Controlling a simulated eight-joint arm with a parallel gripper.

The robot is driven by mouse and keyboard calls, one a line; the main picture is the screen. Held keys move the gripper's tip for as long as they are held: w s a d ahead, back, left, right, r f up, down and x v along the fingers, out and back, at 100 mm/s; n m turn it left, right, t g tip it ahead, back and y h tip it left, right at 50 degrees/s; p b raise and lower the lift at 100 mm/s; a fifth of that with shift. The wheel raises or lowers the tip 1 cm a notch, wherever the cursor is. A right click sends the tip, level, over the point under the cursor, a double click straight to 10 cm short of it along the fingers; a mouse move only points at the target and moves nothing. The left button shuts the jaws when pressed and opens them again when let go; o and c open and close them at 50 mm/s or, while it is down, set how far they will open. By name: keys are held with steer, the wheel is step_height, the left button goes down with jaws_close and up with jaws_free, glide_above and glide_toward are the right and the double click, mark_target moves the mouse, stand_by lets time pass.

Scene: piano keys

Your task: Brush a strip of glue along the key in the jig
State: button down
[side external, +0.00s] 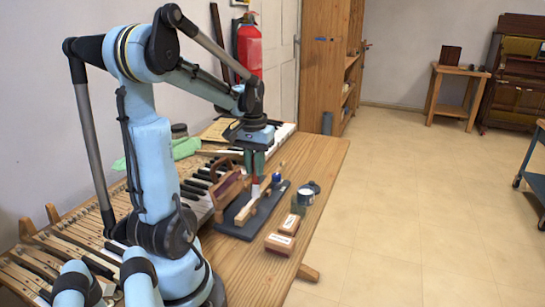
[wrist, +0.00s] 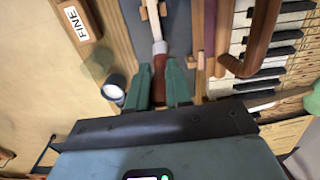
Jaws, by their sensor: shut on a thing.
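My gripper (side external: 255,160) is shut on a brush (wrist: 159,66) with a red handle and a pale ferrule. The brush points down in the side view, its lower end over the dark jig board (side external: 238,229). A light wooden key (side external: 245,214) lies on the board. In the wrist view the brush is between the two green fingers, and the key (wrist: 152,10) shows at the top, in line with the bristle end. I cannot tell whether the bristles touch the key, and no glue strip can be made out.
A wooden block labelled FINE (wrist: 77,18) and a second labelled block (side external: 290,224) lie in front of the jig. A small jar (side external: 305,197) and a blue item (side external: 277,180) stand beside it. A brown-handled wooden tool (side external: 227,190) and the piano keys (wrist: 272,50) are close on the other side.

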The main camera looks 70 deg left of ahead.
steer(key=shift+s+d, duration=3.65)
steer(key=shift+s, duration=0.1)
step_height(320, 180, up, 8)
steer(key=shift+w, duration=0.15)
steer(key=w+d+m, duration=0.9)
steer(key=w+d, duration=0.8)
steer(key=d, duration=0.1)
steer(key=shift+w+f, duration=0.15)
steer(key=shift+f, duration=0.3)
steer(key=shift+a, duration=0.1)
